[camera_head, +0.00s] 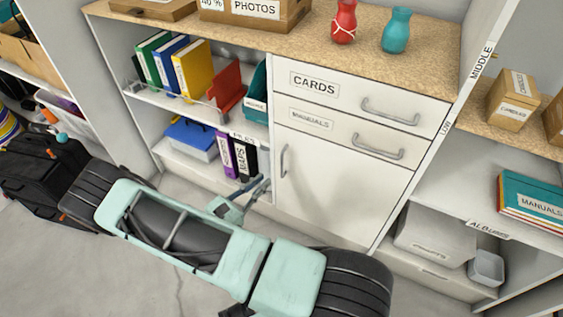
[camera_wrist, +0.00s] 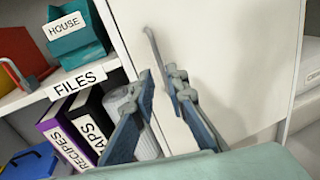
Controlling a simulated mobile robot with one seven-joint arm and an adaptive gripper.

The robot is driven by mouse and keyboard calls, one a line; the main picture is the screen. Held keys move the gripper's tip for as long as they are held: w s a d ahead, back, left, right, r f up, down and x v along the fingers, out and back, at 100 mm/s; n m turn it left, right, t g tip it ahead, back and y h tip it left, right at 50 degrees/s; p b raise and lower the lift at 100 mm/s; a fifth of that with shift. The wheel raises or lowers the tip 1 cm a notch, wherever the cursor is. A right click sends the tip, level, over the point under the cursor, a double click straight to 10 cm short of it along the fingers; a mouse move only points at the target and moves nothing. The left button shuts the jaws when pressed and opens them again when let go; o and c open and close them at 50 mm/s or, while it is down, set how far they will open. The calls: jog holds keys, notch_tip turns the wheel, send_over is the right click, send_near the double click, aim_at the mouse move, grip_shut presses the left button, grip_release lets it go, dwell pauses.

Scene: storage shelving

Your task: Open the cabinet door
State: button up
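The white cabinet door (camera_head: 335,190) is closed below two drawers in the head view; it also shows in the wrist view (camera_wrist: 225,60). Its grey vertical handle (camera_head: 284,160) is near the door's left edge. In the wrist view the handle (camera_wrist: 152,45) stands just beyond the fingertips. My gripper (camera_head: 262,183) is in front of the shelf edge, left of and slightly below the handle. In the wrist view my gripper (camera_wrist: 160,78) has its two blue-grey fingers apart, with nothing clearly held. The handle's lower end is close to the fingertips; whether they touch it cannot be told.
Two drawers marked CARDS (camera_head: 350,92) and MANUALS (camera_head: 345,130) sit above the door. Open shelves on the left hold binders (camera_head: 238,157) and a blue-lidded box (camera_head: 192,139). Vases (camera_head: 396,30) stand on top. Floor in front of the door is partly covered by my arm.

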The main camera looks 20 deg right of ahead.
jog(key=f+n, duration=0.1)
jog(key=b, duration=0.2)
send_over(282, 176)
jog(key=shift+w+d+f, duration=0.1)
jog(key=shift+w+f, duration=0.05)
jog(key=shift+w, duration=0.15)
grip_shut()
jog(key=shift+s+t, duration=0.1)
jog(key=shift+t, duration=0.2)
